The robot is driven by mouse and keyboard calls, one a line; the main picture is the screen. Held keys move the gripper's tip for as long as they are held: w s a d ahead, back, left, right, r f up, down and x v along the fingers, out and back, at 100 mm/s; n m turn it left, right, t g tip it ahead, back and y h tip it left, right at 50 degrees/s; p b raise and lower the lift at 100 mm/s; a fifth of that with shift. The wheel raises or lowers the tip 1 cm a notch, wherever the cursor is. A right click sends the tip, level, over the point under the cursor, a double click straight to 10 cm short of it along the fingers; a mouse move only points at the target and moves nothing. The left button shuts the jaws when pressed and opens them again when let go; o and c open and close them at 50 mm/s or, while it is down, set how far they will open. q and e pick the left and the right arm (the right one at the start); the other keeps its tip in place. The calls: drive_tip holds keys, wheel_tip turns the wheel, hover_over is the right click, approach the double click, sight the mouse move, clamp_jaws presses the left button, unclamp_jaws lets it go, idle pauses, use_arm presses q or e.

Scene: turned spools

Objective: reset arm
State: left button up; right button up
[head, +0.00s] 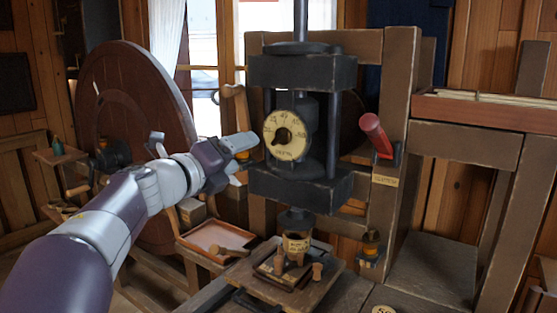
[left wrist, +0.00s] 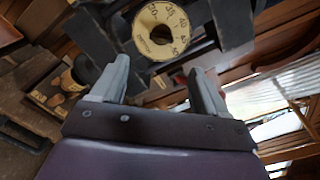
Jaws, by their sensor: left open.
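My left gripper (head: 240,152) is raised in front of the press, just left of its round cream dial (head: 287,136). In the left wrist view its two fingers (left wrist: 157,85) stand apart with nothing between them, and the dial (left wrist: 161,31) shows beyond the tips. My left arm reaches in from the lower left in the head view. My right gripper is not in either view.
The dark press (head: 302,185) stands on a wooden bench with small turned spools (head: 317,271) on a board below it. A shallow tray (head: 205,240) lies left. A red-handled lever (head: 376,135) juts out right. A large wooden wheel (head: 130,120) stands behind my arm.

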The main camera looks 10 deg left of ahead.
use_arm(q)
drive_tip(key=a+f+n+g+y, duration=0.1)
drive_tip(key=a+f+n+y, duration=0.7)
drive_tip(key=n, duration=0.7)
drive_tip(key=s+f+n+g+y+p, duration=0.1)
drive_tip(key=s+f+n+g+p, duration=0.35)
drive_tip(key=f+n, duration=0.8)
drive_tip(key=s+d+f+n+g+h+p, duration=0.1)
drive_tip(key=s+d+f+g, duration=0.4)
drive_tip(key=s, duration=0.4)
drive_tip(key=s+d+f+n+g+h+p, duration=0.1)
drive_tip(key=s+d+f+g+p, duration=0.1)
drive_tip(key=s+d+f+g, duration=0.3)
drive_tip(key=s+d+f, duration=0.2)
drive_tip(key=s+f, duration=0.2)
drive_tip(key=s, duration=0.1)
drive_tip(key=shift+s+d+h, duration=0.2)
drive_tip(key=shift+d+h, duration=0.1)
drive_tip(key=shift+h, duration=0.1)
